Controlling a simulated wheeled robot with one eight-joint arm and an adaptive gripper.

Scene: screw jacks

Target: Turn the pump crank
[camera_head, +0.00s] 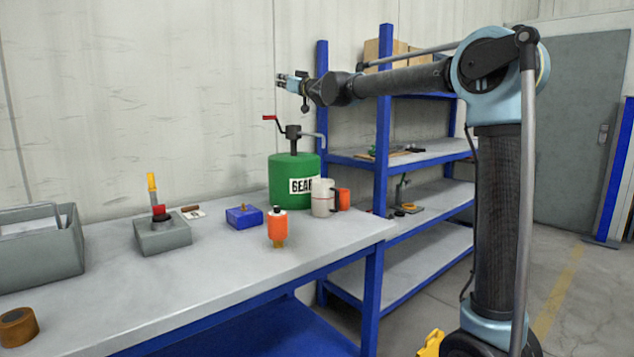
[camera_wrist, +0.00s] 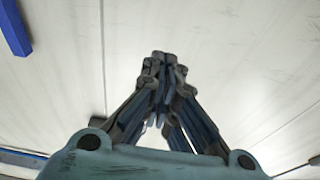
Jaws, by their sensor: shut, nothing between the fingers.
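A green drum (camera_head: 294,180) with a partly hidden "GEAR" label stands upright at the back of the workbench. A dark pump is mounted on its top, with a grey spout to the right. The pump crank (camera_head: 269,118) sticks out to the upper left and has a red handle. My gripper (camera_head: 281,80) is in the air above the crank, apart from it, pointing left. In the wrist view, its fingers (camera_wrist: 162,62) are closed together and empty, with only the wall beyond them. The drum and crank are not in the wrist view.
A white jug (camera_head: 323,198), an orange cup (camera_head: 343,199) and an orange bottle (camera_head: 277,228) stand near the drum. A blue shelf post (camera_head: 383,130) stands right of the drum.

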